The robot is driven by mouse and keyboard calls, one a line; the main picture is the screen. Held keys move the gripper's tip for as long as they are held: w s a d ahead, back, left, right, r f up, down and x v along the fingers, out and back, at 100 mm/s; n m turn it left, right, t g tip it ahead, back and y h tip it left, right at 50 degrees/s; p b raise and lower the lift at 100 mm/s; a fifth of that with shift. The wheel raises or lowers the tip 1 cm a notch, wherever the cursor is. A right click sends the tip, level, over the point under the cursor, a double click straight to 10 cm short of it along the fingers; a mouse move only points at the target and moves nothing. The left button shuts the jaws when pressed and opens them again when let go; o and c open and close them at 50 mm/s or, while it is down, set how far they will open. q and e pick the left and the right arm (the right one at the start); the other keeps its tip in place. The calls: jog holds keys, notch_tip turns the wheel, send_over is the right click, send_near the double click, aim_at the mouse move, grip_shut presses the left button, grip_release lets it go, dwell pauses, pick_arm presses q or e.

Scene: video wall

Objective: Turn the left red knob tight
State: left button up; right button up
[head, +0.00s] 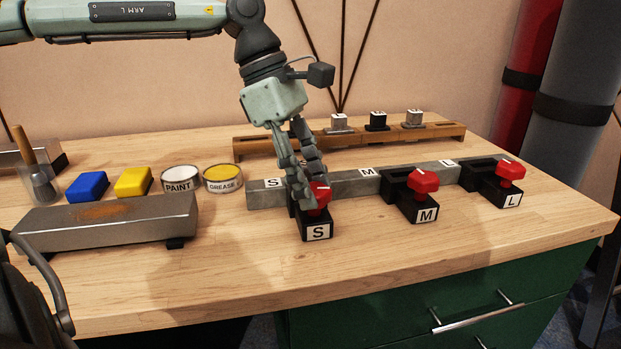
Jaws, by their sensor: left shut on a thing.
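Three red knobs sit on black clamp blocks along a grey metal bar (345,184). The left red knob (320,195) is on the block marked S (318,232). My left gripper (308,200) points down from above and is shut on this knob, its fingers hiding part of it. The middle red knob (423,180) is on the block marked M, and the right red knob (510,168) is on the block marked L. My right gripper does not show.
A wooden rack (270,145) with small metal and black blocks stands behind the bar. To the left are a paint tin (180,180), a grease tin (222,180), a yellow block (134,182), a blue block (87,186) and a grey metal piece (105,225). The front bench top is clear.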

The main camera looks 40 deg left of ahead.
pick_arm(q)
jog(key=o, duration=1.1)
jog(key=shift+o, duration=0.2)
jog(key=v, duration=0.8)
jog(key=shift+s+f, duration=0.1)
